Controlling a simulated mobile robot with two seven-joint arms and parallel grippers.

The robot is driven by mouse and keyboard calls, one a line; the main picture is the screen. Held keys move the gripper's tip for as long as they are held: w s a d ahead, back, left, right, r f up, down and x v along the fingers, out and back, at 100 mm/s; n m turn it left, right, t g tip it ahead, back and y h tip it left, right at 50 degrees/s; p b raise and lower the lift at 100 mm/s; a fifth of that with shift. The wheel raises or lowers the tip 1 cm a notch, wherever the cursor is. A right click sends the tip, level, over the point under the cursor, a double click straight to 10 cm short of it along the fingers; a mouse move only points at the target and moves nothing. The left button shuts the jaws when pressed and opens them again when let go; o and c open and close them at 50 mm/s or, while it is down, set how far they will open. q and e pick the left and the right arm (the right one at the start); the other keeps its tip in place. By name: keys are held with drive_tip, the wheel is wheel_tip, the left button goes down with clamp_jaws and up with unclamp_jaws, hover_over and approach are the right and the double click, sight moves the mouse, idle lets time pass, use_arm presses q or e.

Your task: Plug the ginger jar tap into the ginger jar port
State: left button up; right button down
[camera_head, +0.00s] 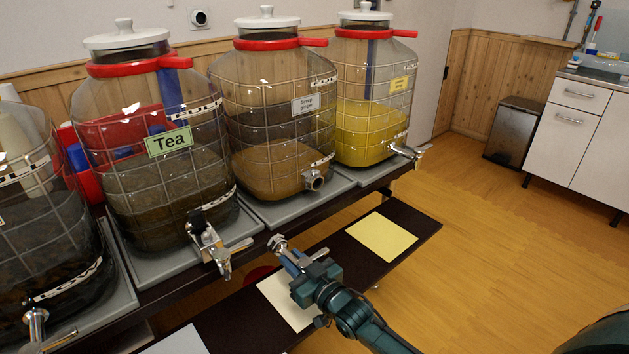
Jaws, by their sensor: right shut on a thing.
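The ginger jar (272,120) is the glass jar with a small "Syrup ginger" label, a red band and a white lid, standing in the middle of the shelf. Brown liquid fills its lower part. Its port (314,180) is a bare metal ring low on its front, with no tap in it. My right gripper (299,266) is shut on the silver ginger jar tap (279,243). It holds the tap in front of and below the port, apart from the jar. The tap's threaded end points up and left. My left gripper is not in view.
The tea jar (150,190) stands to the left with its tap (215,250) sticking out. A yellow-filled jar (372,100) with a tap (407,151) stands to the right. The lower shelf (415,221) carries a yellow sheet (382,237) and a cream sheet (284,303).

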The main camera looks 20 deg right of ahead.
sight(303, 269)
drive_tip(key=c, duration=1.8)
unclamp_jaws()
drive_tip(key=shift+w+a+r, duration=0.2)
drive_tip(key=shift+a+r, duration=0.1)
drive_tip(key=shift+r, duration=0.05)
clamp_jaws()
drive_tip(key=shift+s+f+p, duration=0.1)
drive_tip(key=shift+s+p, duration=0.2)
drive_tip(key=shift+p, duration=0.15)
drive_tip(key=shift+s, duration=0.1)
drive_tip(key=shift+s+d+f, duration=0.1)
drive_tip(key=shift+s+d, duration=0.1)
drive_tip(key=shift+s+d, duration=0.1)
drive_tip(key=shift+p+v, duration=0.8)
drive_tip(key=shift+v, duration=0.25)
drive_tip(key=shift+d, duration=0.15)
